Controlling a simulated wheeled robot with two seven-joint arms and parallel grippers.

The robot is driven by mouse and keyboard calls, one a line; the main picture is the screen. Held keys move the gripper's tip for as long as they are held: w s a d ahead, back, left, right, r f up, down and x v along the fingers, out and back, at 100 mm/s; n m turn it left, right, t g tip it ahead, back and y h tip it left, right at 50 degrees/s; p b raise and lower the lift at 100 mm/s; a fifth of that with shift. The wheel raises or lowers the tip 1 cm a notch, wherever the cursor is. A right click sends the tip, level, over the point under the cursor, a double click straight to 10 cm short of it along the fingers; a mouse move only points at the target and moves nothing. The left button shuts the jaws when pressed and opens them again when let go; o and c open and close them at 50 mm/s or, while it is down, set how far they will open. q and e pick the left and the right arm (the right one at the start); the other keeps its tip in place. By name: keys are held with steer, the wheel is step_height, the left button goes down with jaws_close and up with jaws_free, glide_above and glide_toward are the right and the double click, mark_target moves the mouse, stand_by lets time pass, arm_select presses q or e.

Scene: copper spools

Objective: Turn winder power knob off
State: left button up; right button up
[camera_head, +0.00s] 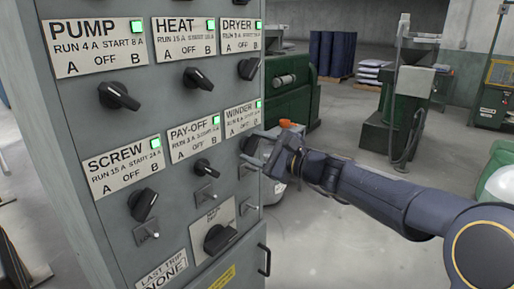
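The grey control cabinet (85,130) fills the left of the head view. Its WINDER label plate (241,119) sits at the right edge of the middle row, with a lit green lamp (259,104). My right gripper (257,149) is just below this plate, at the place of the winder knob. Its fingers cover the knob, so the knob's pointing direction is hidden. I cannot tell whether the fingers are closed on it. My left gripper is not in view.
Other black knobs sit close by: pay-off (206,167), dryer (248,68), heat (198,78), pump (118,96) and screw (143,204). Small toggles and a large main switch (219,238) are below. Open floor (330,240) lies right of the cabinet; green machines stand behind.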

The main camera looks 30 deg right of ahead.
steer(key=c, duration=0.3)
steer(key=shift+f+n+b, duration=0.1)
steer(key=shift+n+b, duration=0.2)
steer(key=shift+b, duration=0.15)
steer(key=shift+c, duration=0.2)
steer(key=n+b, duration=0.3)
steer(key=b, duration=0.2)
steer(key=n+b, duration=0.2)
steer(key=b, duration=0.1)
steer(key=shift+f+n, duration=0.25)
steer(key=shift+n, duration=0.05)
steer(key=shift+r+n+b, duration=0.15)
steer(key=shift+n+b, duration=1.25)
steer(key=shift+b, duration=0.05)
steer(key=o, duration=1)
